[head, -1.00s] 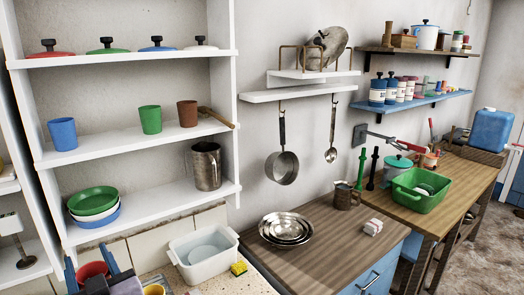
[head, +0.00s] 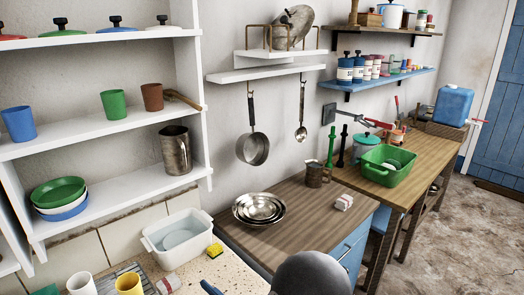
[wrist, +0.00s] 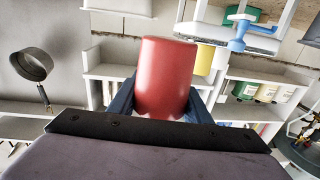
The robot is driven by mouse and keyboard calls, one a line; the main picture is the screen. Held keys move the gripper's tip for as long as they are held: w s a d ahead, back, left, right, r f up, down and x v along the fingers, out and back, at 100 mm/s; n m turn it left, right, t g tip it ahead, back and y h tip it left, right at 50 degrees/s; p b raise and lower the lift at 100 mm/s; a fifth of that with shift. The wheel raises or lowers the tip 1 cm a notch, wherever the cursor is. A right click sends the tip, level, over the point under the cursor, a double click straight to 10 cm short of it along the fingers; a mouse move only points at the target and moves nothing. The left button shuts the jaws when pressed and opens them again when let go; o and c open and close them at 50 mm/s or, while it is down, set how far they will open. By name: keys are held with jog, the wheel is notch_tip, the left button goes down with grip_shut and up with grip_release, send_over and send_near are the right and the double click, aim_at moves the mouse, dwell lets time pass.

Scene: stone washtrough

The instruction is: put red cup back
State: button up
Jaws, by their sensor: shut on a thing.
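The red cup (wrist: 166,72) is in my gripper (wrist: 162,102). In the wrist view it sits between the two blue fingers, which close on its sides. The head view does not show the cup. On the middle shelf (head: 75,139) in the head view stand a blue cup (head: 18,124), a green cup (head: 114,104) and a brown cup (head: 152,97). There is bare shelf between the blue and green cups.
A yellow cup (head: 129,285) and a white cup (head: 81,285) stand at the lower left, near a white basin (head: 160,262), a sponge (head: 215,250) and a metal pitcher (head: 177,152) on the lower shelf. Shelf uprights and boards bound the space.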

jog(key=w+d+f+m+t+h, duration=0.3)
jog(key=w+d+f, duration=0.1)
jog(key=d, duration=0.6)
jog(key=w+d+f+m+t+h, duration=0.2)
jog(key=w+d+f+h, duration=0.15)
jog(key=d, duration=0.75)
jog(key=shift+s+d+f+m+t+h, duration=0.6)
jog(key=shift+d+m+h, duration=4.15)
jog(key=shift+d, duration=6.2)
jog(key=a+n+y, duration=0.2)
jog(key=a+n, duration=0.2)
jog(key=a, duration=0.7)
jog(key=shift+w+p, duration=0.3)
jog(key=shift+w, duration=0.1)
jog(key=shift+f+n, duration=0.1)
jog(key=shift+n, duration=0.15)
